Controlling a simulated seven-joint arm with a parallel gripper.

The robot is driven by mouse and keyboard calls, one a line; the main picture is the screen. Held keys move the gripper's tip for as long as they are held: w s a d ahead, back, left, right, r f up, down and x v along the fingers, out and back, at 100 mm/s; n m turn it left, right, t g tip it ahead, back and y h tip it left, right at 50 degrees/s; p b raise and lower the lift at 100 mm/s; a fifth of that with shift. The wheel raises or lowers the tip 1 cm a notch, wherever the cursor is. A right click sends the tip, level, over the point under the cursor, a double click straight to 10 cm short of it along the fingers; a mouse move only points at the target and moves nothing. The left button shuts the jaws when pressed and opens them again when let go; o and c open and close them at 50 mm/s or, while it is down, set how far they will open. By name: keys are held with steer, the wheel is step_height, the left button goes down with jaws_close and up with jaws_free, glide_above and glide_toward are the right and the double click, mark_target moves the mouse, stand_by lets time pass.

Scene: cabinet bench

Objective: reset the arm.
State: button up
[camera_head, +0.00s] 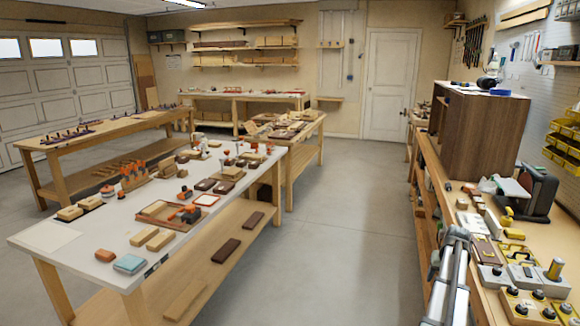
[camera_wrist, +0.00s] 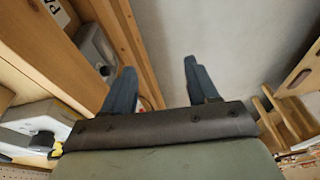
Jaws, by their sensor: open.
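My gripper (camera_wrist: 160,78) shows in the wrist view with its two blue-grey fingers spread apart. Nothing is between them. Behind the gap is plain grey floor, with the wooden edge of a bench close to the left finger. In the head view, my grey arm (camera_head: 450,280) is at the lower right, beside the front edge of the right-hand bench. I cannot make out the fingers there.
The right-hand bench (camera_head: 484,262) holds a brown wooden cabinet (camera_head: 480,135), a sander (camera_head: 535,192) and several control boxes (camera_head: 527,308). A white-topped table (camera_head: 85,250) with blocks and tools stands at left. The floor (camera_head: 340,230) between is clear.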

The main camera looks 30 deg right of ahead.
steer(key=w+a+f+n+g+y, duration=0.1)
steer(key=w+a+f, duration=0.2)
steer(key=a+f, duration=0.6)
steer(key=w+a+f+n+y, duration=0.1)
steer(key=w+a+f, duration=0.3)
steer(key=a+f, duration=0.5)
steer(key=s+a+f+n+g+y, duration=0.1)
steer(key=a+f, duration=0.4)
steer(key=a, duration=0.5)
steer(key=s+a+f+n+g, duration=0.1)
steer(key=a+f, duration=0.3)
steer(key=a, duration=0.7)
steer(key=s+a+f+n+g, duration=0.1)
steer(key=s+a+f+g, duration=0.1)
steer(key=s+a+f, duration=0.5)
steer(key=s+a+f+n+g, duration=0.15)
steer(key=s+a, duration=0.25)
steer(key=a, duration=0.7)
steer(key=s+a+f+n+g, duration=0.1)
steer(key=s+a+f, duration=0.1)
steer(key=s+a, duration=0.3)
steer(key=s+a+f+n+g+h, duration=0.1)
steer(key=s+a, duration=0.4)
steer(key=s, duration=0.6)
steer(key=shift+s+f+n, duration=0.15)
steer(key=shift+f+n, duration=0.25)
steer(key=shift+n, duration=0.05)
